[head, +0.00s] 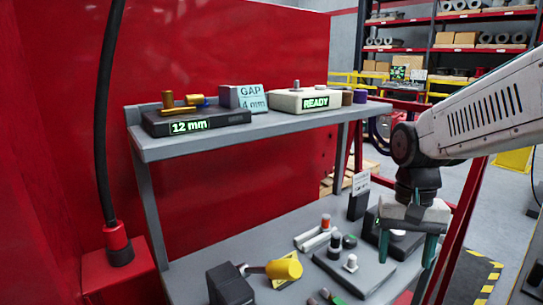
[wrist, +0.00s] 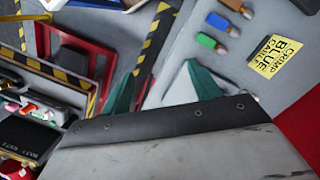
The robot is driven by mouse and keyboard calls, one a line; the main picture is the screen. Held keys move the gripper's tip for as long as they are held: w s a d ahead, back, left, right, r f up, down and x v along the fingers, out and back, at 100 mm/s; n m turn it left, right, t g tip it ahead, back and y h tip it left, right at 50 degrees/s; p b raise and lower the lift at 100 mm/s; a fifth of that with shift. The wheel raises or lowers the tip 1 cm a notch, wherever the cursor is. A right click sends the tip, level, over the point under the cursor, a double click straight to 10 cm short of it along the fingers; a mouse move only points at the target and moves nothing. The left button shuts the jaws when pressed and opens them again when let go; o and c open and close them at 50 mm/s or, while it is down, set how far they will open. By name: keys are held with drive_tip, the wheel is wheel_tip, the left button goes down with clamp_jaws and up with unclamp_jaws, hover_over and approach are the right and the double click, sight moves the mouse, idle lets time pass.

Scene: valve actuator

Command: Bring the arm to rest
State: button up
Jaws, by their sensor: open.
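My gripper (head: 408,248) hangs from my white arm at the right of the head view, over the right end of the lower bench (head: 270,240). Its two teal fingers point down and stand apart, with dark and white items on the bench behind them. In the wrist view my gripper (wrist: 160,90) shows the same teal fingers spread, with nothing held between them. The fingertips appear clear of the bench, but their exact height is hard to tell.
The upper shelf (head: 255,128) holds a black "12 mm" unit (head: 197,119) and a white "READY" unit (head: 304,100). A yellow drum-shaped piece (head: 284,269) and small parts lie on the bench.

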drive_tip(key=s+d+r+n+t, duration=0.1)
drive_tip(key=s+r+n+t, duration=0.2)
drive_tip(key=s, duration=1.2)
drive_tip(key=shift+s+d+r, duration=0.2)
drive_tip(key=shift+s, duration=0.15)
